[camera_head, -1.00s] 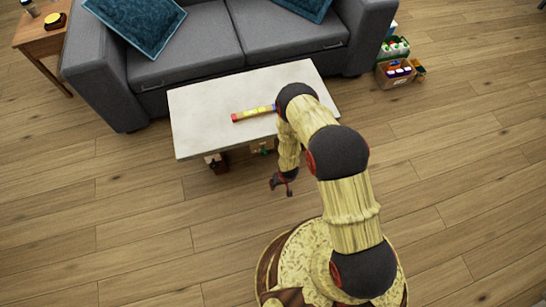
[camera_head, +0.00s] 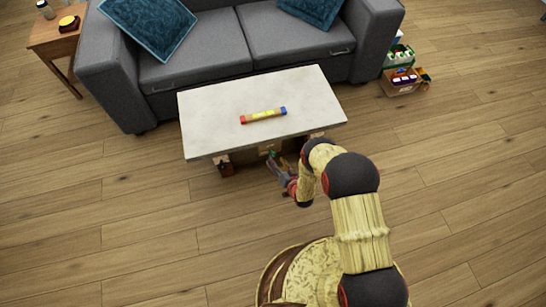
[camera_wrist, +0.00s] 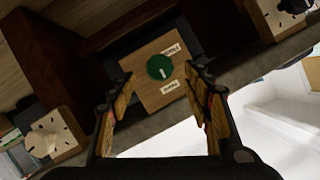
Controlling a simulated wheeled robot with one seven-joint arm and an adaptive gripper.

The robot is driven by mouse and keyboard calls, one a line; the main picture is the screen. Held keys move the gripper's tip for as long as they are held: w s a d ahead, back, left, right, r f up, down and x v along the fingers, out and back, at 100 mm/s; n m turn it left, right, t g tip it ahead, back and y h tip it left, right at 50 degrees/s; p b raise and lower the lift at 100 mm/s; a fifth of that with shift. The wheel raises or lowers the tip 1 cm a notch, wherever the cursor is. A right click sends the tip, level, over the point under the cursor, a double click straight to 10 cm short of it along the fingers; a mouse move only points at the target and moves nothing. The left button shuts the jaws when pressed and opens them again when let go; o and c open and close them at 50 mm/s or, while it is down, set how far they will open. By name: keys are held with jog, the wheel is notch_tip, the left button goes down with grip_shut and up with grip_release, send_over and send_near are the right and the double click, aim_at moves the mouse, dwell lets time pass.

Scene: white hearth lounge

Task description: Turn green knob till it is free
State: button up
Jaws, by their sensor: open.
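The green knob (camera_wrist: 160,67) is round with a pale pointer line and sits on a square wooden plate (camera_wrist: 155,92) with two small white labels, too small to read surely. In the head view, the knob (camera_head: 271,153) is a small green spot under the front edge of the table. My gripper (camera_wrist: 160,75) is open and empty, its fingers on either side of the knob in the wrist view, apart from it. In the head view, my gripper (camera_head: 274,163) is just in front of the knob, below the table top.
The pale table top (camera_head: 215,120) overhangs the knob and bears a coloured stick (camera_head: 263,115). A grey sofa (camera_head: 200,55) is behind; the floor in front is clear.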

aim_at(273, 156)
jog(key=b+x, duration=0.2)
jog(key=x, duration=0.3)
jog(key=shift+s+d+f, duration=0.1)
jog(key=shift+f, duration=0.05)
jog(key=shift+w+a, duration=0.2)
jog(key=shift+w, duration=0.15)
jog(key=c, duration=0.3)
jog(key=c, duration=0.9)
